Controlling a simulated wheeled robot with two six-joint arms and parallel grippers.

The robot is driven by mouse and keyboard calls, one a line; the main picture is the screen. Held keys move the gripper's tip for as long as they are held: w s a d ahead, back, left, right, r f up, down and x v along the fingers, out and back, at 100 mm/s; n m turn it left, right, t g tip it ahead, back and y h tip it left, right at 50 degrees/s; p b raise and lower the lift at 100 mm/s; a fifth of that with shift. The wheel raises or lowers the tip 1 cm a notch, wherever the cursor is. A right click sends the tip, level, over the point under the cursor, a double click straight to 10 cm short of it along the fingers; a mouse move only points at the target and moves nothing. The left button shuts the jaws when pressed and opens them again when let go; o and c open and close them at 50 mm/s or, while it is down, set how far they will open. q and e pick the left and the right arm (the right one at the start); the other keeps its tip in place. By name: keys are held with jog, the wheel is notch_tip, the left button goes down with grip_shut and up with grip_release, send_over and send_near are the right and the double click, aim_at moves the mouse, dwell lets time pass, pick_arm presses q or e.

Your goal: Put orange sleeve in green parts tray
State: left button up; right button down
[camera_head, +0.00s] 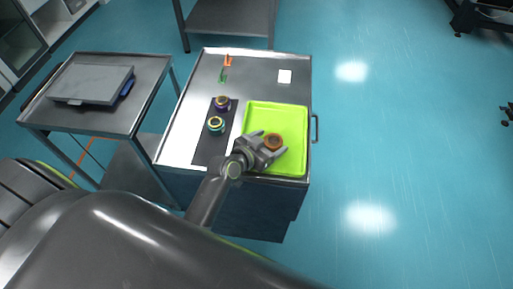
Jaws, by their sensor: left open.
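The green parts tray (292,112) lies on the right part of the metal table. The orange sleeve (273,141), a brownish-orange ring, shows over the middle of the tray, between the fingers of my left gripper (271,147). The gripper reaches in from the lower left with its fingers apart, one on each side of the sleeve. Whether the sleeve rests fully on the tray floor is hard to tell at this size. My right gripper does not show.
A dark mat (203,152) left of the tray holds a purple ring (222,103) and a teal ring (216,125). A side table (60,122) with a grey case (97,84) stands left.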

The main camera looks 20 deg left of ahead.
pick_arm(q)
jog(key=b+v, duration=0.1)
jog(key=v, duration=0.9)
jog(key=shift+s+b, duration=0.35)
jog(key=shift+s+a+r, duration=0.2)
jog(key=shift+s+r, duration=0.15)
jog(key=shift+s, duration=0.15)
